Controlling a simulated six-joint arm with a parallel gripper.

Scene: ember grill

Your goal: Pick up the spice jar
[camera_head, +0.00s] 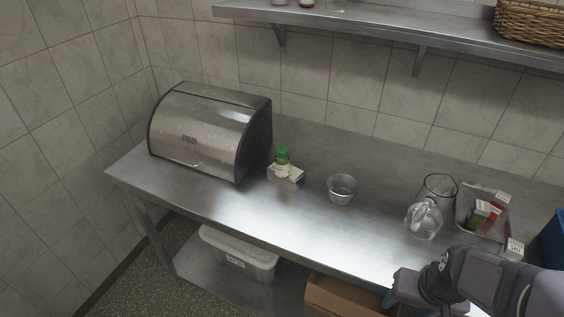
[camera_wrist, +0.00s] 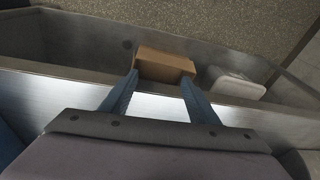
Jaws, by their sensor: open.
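The spice jar (camera_head: 282,161) has a green cap and a pale label. It stands upright with a small white box or card (camera_head: 287,173) at its base, on the steel table (camera_head: 255,213), just right of the bread box. My gripper (camera_head: 390,299) is at the lower right of the head view, over the table's front edge and well away from the jar. In the wrist view my gripper (camera_wrist: 160,92) shows two blue fingers spread apart with nothing between them. The jar is not in the wrist view.
A bread box (camera_head: 200,135) stands at left. A clear bowl (camera_head: 341,189), a glass pitcher (camera_head: 432,207) and a tray of packets (camera_head: 484,214) stand to the right. A wall shelf (camera_head: 390,36) hangs above. A cardboard box (camera_wrist: 164,66) and white bin (camera_wrist: 237,84) sit below.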

